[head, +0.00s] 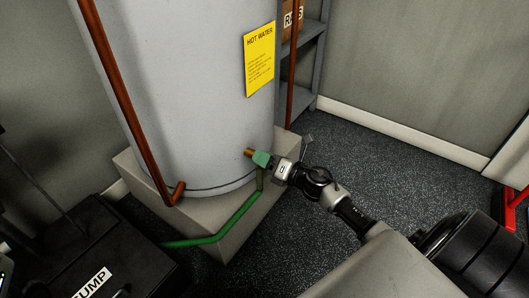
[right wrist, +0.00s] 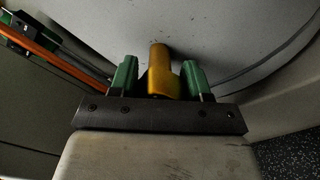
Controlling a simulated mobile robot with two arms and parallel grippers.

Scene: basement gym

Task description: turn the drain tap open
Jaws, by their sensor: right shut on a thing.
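The drain tap (head: 249,152) is a short brass stub low on the side of the grey hot water tank (head: 185,80). In the right wrist view the brass tap (right wrist: 159,57) sticks out from the tank wall, between my green fingers. My right gripper (head: 262,158) is at the tap, shut on it; it also shows in the right wrist view (right wrist: 160,76). The part between the fingers is partly hidden, so I cannot tell how far the tap is turned. My left gripper is not in view.
A green hose (head: 237,215) runs from below the tap to a black sump box (head: 95,255). The tank stands on a concrete plinth (head: 225,240). A copper pipe (head: 120,88) runs down its left. Shelving (head: 310,65) stands behind; the floor right is open.

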